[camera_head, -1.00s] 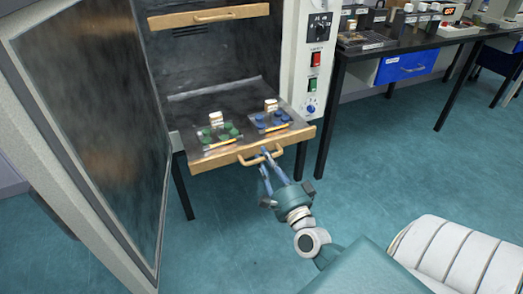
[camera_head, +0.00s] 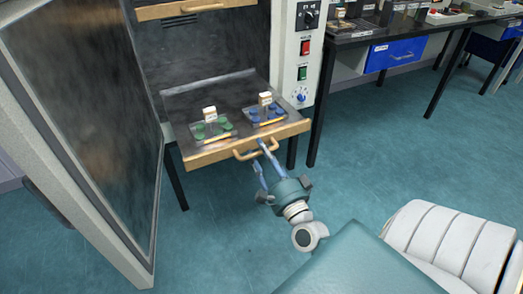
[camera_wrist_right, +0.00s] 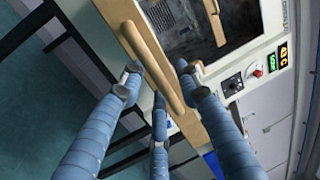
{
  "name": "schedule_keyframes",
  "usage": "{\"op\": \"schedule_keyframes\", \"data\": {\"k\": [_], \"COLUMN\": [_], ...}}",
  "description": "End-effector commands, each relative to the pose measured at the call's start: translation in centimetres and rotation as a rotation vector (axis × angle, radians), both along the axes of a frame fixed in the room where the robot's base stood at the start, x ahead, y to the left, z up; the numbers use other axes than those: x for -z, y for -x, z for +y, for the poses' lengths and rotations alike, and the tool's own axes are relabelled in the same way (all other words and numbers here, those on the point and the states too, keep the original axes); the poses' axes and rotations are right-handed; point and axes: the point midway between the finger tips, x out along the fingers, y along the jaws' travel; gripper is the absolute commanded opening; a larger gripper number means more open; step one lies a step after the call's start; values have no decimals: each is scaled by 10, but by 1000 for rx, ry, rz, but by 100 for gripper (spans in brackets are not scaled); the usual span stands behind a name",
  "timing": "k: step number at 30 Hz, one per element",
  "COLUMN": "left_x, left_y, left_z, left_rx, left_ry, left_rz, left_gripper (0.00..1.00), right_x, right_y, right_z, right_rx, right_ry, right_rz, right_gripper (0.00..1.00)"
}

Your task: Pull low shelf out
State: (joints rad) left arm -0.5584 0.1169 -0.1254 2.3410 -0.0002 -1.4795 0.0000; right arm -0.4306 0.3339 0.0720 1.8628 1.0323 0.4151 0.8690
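The low shelf (camera_head: 222,155) is a dark tray with a wooden front edge, standing out past the front of the open chamber. Its curved wooden handle (camera_head: 243,156) is on the front edge and shows as a bar in the right wrist view (camera_wrist_right: 155,65). My right gripper (camera_head: 259,154) is right at the handle with its fingers spread apart. In the right wrist view, the fingers (camera_wrist_right: 158,78) lie on both sides of the bar with gaps; I cannot tell whether any finger touches it. My left gripper is not in view.
On the shelf are a plate of green pieces (camera_head: 213,132), a plate of blue pieces (camera_head: 265,115) and small white containers. An upper shelf (camera_head: 190,9) is above. The open door (camera_head: 90,110) stands left, a bench (camera_head: 350,40) right. The floor in front is clear.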

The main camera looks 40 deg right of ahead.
Motion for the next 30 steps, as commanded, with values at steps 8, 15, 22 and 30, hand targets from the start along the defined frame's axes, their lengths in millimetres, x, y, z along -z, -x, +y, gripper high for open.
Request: {"op": "schedule_keyframes", "data": {"k": [8,15,22,30], "left_x": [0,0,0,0], "left_y": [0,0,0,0], "left_z": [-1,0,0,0], "left_rx": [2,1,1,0], "left_ry": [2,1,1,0], "left_rz": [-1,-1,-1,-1], "left_gripper": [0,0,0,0], "right_x": [5,14,21,23], "right_y": [13,60,100,115], "right_z": [4,15,24,28], "right_rx": [-2,-3,-1,0], "right_ry": [-1,1,0,0], "right_rz": [6,7,4,0], "right_gripper": [33,33,33,33]}}
